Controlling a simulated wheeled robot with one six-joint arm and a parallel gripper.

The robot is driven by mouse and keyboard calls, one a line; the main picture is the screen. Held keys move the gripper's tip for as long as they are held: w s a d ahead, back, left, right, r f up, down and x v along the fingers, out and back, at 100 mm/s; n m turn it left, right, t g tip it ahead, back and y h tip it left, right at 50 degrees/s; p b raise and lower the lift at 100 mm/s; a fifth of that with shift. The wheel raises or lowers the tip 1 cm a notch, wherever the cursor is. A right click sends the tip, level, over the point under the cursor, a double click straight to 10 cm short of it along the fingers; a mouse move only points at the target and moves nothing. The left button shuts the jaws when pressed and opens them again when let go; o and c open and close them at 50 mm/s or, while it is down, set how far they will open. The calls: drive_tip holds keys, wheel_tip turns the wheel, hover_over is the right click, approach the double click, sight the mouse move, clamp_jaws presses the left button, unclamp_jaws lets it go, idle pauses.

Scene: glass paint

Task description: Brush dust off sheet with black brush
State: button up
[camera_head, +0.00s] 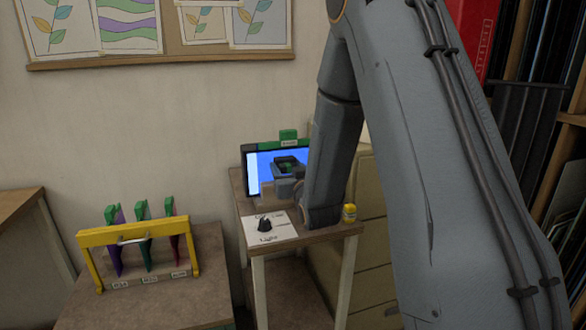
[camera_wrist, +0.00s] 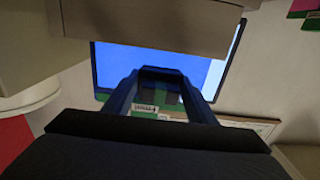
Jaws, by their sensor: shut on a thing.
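The sheet (camera_head: 266,163) is a bright blue pane in a dark frame, standing tilted up on a small table against the wall. It fills the upper middle of the wrist view (camera_wrist: 120,62). My gripper (camera_head: 288,172) is in front of the pane, its fingers closed around a dark piece with green parts, which I take as the black brush (camera_wrist: 160,97). The brush is largely hidden by the fingers, and I cannot tell whether it touches the pane. No dust can be made out on the sheet.
A yellow rack (camera_head: 91,238) with purple, teal and red brushes stands on the lower left table. A white panel (camera_head: 282,233) with a black knob (camera_head: 264,224) lies before the sheet. A yellow-capped jar (camera_head: 349,213) stands at the table's right edge. Shelves are at right.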

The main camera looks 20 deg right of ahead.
drive_tip(key=shift+w+a+r, duration=0.1)
drive_tip(key=shift+w+a, duration=0.05)
drive_tip(key=shift+a, duration=1.8)
drive_tip(key=shift+s+a, duration=0.1)
drive_tip(key=shift+s, duration=2.95)
drive_tip(key=s, duration=0.3)
